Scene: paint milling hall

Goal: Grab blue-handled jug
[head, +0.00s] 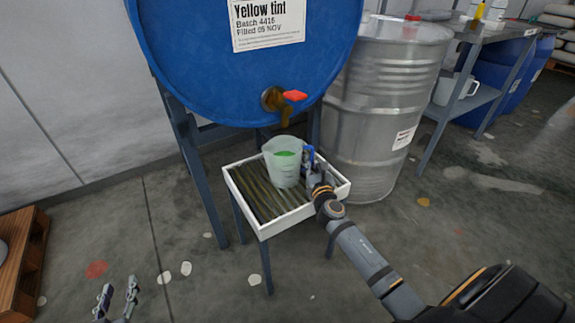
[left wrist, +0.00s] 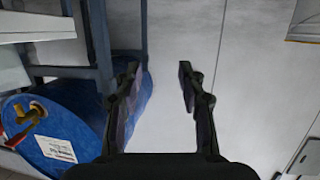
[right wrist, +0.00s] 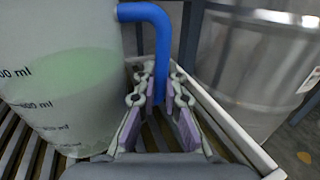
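The jug (head: 284,166) is translucent, with green content and a blue handle (head: 309,156). It stands upright on a slatted white-rimmed tray below the drum's tap. In the right wrist view the jug's side (right wrist: 60,90) fills the left, with its handle (right wrist: 158,50) in the middle. My right gripper (head: 312,170) is at the handle. Its fingers (right wrist: 160,90) lie on both sides of the handle's upright bar and look closed on it. My left gripper (head: 118,295) is open and empty, low over the floor at left; its fingers (left wrist: 158,80) are well apart.
The tray (head: 264,232) stands on a small stand. Above it hangs a blue drum (head: 210,60) with a brass tap (head: 275,101) and red lever. A metal drum (head: 375,110) stands close behind at right. A wooden pallet (head: 22,262) lies at left. The floor in front is mostly clear.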

